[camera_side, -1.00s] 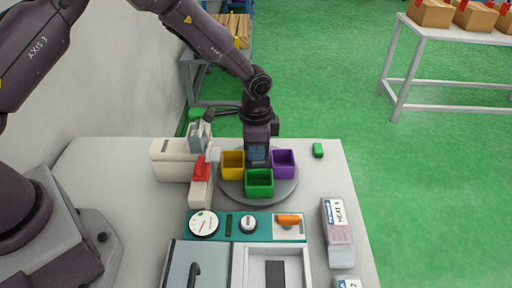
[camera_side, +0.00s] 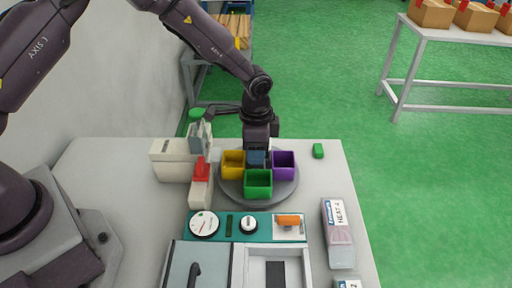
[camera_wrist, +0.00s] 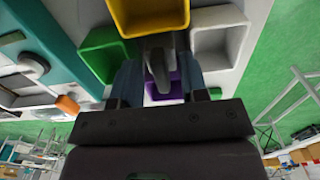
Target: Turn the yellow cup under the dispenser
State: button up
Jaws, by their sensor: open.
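The yellow cup (camera_side: 233,165) stands on the left side of a round grey turntable (camera_side: 288,193), close to the dispenser (camera_side: 172,162), a beige unit with a red block. I cannot tell whether the yellow cup is right under its outlet. The green cup (camera_side: 258,185) is at the front and the purple cup (camera_side: 284,163) at the right. The wrist view shows the yellow cup (camera_wrist: 150,16), a white cup (camera_wrist: 218,42) and a grey centre handle (camera_wrist: 158,68). My gripper (camera_wrist: 161,62) is open, pointing down at the turntable's middle, its fingers on either side of the handle.
A teal panel (camera_side: 262,227) with dials and an orange switch (camera_side: 289,220) lies in front of the turntable. A small green block (camera_side: 318,150) and a labelled bin (camera_side: 338,236) are at the right. The table's back right is mostly clear.

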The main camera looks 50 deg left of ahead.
notch_tip(320, 180, up, 13)
dwell(0.5)
jog(key=s+a+r+n+t, duration=0.2)
jog(key=s+a+r+n, duration=0.2)
jog(key=s+r, duration=0.3)
jog(key=s+a+r+n+t, duration=0.3)
jog(key=s+r, duration=0.5)
jog(key=s, duration=1)
jog(key=shift+s+a+n+t, duration=0.15)
jog(key=shift+a+n+t, duration=0.15)
jog(key=shift+a+n, duration=0.65)
